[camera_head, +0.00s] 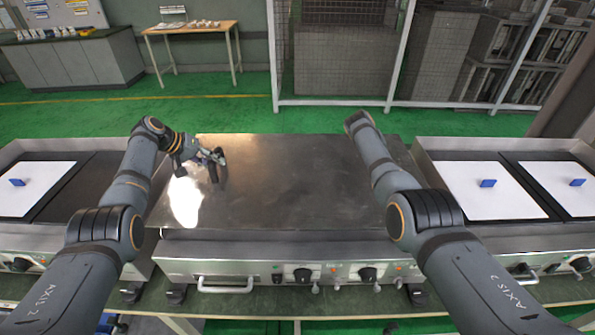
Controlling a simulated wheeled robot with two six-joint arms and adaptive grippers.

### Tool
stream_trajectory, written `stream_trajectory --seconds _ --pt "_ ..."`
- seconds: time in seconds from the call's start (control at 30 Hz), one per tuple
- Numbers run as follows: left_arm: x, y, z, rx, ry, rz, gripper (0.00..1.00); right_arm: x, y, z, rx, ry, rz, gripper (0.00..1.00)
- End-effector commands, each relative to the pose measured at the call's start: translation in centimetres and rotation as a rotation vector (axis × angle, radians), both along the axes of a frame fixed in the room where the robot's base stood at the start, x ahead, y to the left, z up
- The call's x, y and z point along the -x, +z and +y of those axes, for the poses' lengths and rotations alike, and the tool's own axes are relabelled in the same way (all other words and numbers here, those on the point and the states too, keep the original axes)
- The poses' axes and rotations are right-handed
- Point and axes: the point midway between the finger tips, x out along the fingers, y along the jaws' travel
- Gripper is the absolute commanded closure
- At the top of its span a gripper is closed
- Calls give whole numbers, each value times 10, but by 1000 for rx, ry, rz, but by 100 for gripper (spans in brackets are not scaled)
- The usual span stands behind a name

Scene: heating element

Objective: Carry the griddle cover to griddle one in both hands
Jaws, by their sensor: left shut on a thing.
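A large, flat steel sheet (290,180) lies over the middle griddle (300,255). It seems to be the griddle cover and hides the cooking surface beneath. It looks level, with a bright glare on its left part. My left gripper (214,158) is over the sheet's far left part, shut on a small dark piece that may be a handle; I cannot tell how it joins the sheet. My right arm reaches over the sheet's right side to its far edge, and its gripper is hidden. I cannot tell which griddle is griddle one.
The left griddle (100,185) has a white plate (40,185) with a blue knob beside a bare dark area. The right griddle (455,150) has two such white plates (465,175). Green floor, a wooden table (190,28) and a mesh fence lie beyond.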

Motion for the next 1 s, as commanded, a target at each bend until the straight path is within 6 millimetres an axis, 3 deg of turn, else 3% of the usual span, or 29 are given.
stream_trajectory --seconds 0.53,1.0 --pt "-1 8 0 1 0 -5 100 -1 8 0 1 1 -6 100" --pt "-1 53 0 1 0 -5 100 -1 53 0 1 1 -6 100"
